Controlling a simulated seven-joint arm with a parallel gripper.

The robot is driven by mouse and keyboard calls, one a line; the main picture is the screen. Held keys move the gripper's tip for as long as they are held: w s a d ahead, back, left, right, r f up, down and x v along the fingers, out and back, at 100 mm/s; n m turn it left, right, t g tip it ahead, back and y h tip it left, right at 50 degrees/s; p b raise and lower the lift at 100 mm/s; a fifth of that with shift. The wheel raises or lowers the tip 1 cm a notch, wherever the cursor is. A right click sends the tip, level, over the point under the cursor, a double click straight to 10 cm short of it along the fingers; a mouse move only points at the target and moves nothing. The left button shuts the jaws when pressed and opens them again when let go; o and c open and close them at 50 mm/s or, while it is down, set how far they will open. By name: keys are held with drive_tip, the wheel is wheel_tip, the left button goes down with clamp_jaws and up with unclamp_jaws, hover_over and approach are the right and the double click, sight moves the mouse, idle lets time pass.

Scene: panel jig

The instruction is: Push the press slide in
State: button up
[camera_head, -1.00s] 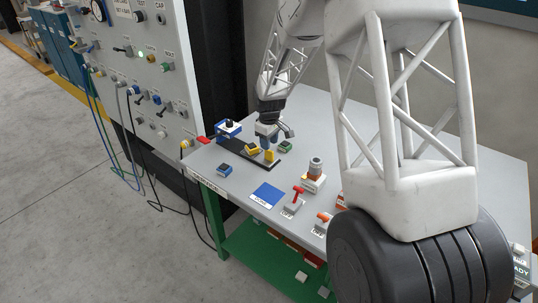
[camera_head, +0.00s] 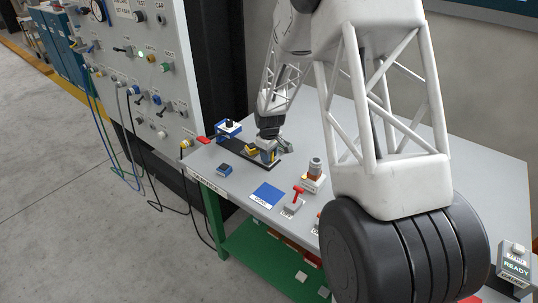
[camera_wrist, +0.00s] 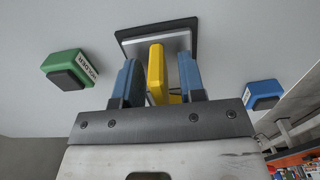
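My gripper (camera_head: 266,156) is down at the right part of the rail. In the wrist view an upright yellow bar (camera_wrist: 156,72) stands between the two blue fingers of my gripper (camera_wrist: 160,82), with a visible gap on each side. The fingers look open around it. Behind the bar is a grey plate with a dark edge (camera_wrist: 127,38). My gripper hides part of the slide in the head view.
A green block labelled holder (camera_wrist: 65,68) and a blue block (camera_wrist: 262,94) flank my gripper. On the bench are a blue pad (camera_head: 268,194), a red-handled switch (camera_head: 297,196) and a small orange-grey button post (camera_head: 315,169). A control panel (camera_head: 150,75) stands left.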

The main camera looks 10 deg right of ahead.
clamp_jaws()
drive_tip(key=w+a, duration=0.5)
drive_tip(key=shift+w+a, duration=0.15)
drive_tip(key=shift+w, duration=0.05)
drive_tip(key=shift+o, duration=0.4)
unclamp_jaws()
drive_tip(key=shift+r, duration=0.1)
drive_tip(key=shift+r, duration=3.85)
